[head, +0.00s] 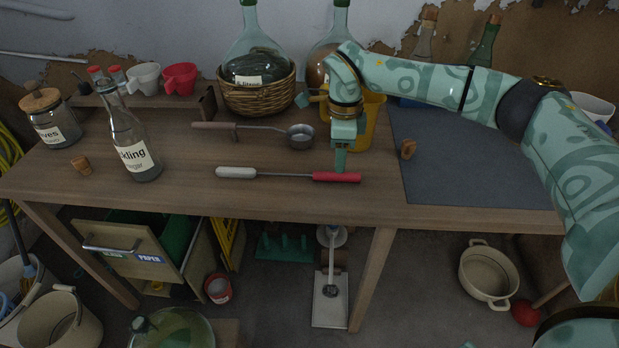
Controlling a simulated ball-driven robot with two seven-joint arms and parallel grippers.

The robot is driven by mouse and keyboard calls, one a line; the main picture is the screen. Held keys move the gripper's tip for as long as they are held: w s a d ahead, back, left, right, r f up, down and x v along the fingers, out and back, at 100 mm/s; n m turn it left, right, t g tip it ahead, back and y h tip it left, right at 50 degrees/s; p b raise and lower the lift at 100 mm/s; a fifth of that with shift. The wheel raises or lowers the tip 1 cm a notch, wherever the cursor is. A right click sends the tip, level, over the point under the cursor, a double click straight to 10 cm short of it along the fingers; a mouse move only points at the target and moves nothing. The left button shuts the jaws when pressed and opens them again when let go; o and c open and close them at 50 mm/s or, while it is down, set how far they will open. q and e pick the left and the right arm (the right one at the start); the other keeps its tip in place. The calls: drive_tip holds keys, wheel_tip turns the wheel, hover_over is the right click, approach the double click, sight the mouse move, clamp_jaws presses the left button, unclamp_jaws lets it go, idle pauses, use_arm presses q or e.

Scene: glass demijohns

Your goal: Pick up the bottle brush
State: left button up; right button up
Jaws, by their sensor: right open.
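The bottle brush lies flat near the front edge of the wooden table, with a white bristle head (236,173) on the left, a thin grey shaft (285,175) and a red handle (337,177) on the right. My right gripper (341,168) points down just over the red handle, its fingertips at the handle's back edge in the picture. It is open. I cannot tell whether the fingers touch the handle or straddle it. My left gripper is out of view.
A ladle (300,132) lies behind the brush. A yellow container (370,118) stands behind my gripper. The table in front of the brush is clear.

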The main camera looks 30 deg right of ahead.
drive_tip(key=shift+f, duration=0.2)
drive_tip(key=shift+a+f, duration=0.1)
drive_tip(key=shift+f, duration=0.2)
drive_tip(key=f+b, duration=0.1)
drive_tip(key=f, duration=0.2)
drive_tip(key=f+b, duration=0.1)
drive_tip(key=shift+w+a+f+b, duration=0.25)
drive_tip(key=shift+a+f+b, duration=0.05)
drive_tip(key=shift+f, duration=0.05)
drive_tip(key=shift+s+r, duration=0.1)
drive_tip(key=shift+r, duration=0.05)
clamp_jaws()
